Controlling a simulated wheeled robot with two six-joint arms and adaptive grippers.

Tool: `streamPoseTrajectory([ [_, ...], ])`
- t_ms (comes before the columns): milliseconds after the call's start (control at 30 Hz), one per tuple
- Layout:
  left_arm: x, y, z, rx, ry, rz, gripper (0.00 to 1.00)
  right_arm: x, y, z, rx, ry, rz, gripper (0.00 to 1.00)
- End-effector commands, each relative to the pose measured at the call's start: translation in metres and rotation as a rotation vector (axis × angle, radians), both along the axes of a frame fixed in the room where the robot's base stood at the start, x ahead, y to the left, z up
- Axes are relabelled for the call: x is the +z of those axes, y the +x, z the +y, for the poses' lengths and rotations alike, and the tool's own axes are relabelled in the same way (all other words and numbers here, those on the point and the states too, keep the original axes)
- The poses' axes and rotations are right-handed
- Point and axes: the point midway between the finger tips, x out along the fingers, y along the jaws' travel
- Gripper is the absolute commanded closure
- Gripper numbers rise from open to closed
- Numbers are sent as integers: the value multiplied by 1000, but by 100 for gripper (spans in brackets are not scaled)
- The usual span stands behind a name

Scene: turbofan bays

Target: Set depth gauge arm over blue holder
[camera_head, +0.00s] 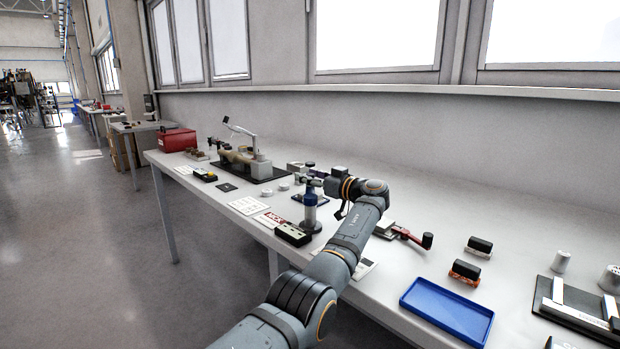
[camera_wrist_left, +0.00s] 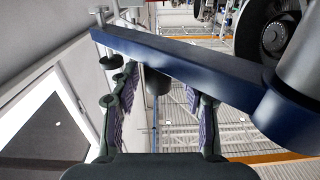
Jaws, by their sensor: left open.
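In the left wrist view a dark blue arm (camera_wrist_left: 185,65) runs across to a blue hub at the right. I take it for the depth gauge arm. My left gripper (camera_head: 335,190) is beside the stand. In the left wrist view its fingers (camera_wrist_left: 160,88) are apart, with the arm crossing in front of their tips. Whether they touch is unclear. I cannot tell which part is the blue holder. My right gripper is out of view.
A blue tray (camera_head: 447,310) lies at the bench's front right. A red-armed tool (camera_head: 408,236) and small black blocks lie to the right of my arm. A red box (camera_head: 177,140) and a fixture on a black plate (camera_head: 250,172) are farther left. The rear bench has free room.

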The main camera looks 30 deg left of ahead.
Motion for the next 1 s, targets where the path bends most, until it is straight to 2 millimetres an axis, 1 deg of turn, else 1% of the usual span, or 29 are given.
streamPoseTrajectory([
  [67, 0, -1, -6, -2, 0, 0, 54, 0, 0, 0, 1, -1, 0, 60],
  [167, -1, -4, -24, -5, -1, -1, 54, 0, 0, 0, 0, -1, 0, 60],
  [400, -1, -15, -82, -4, -3, 1, 54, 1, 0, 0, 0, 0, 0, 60],
  [533, -1, -20, -104, -3, -3, 2, 54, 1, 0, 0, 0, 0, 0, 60],
  [700, -1, -23, -117, 0, -2, 1, 54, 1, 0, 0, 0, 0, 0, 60],
  [1000, -1, -23, -118, 0, -1, 1, 54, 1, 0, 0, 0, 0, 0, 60],
])
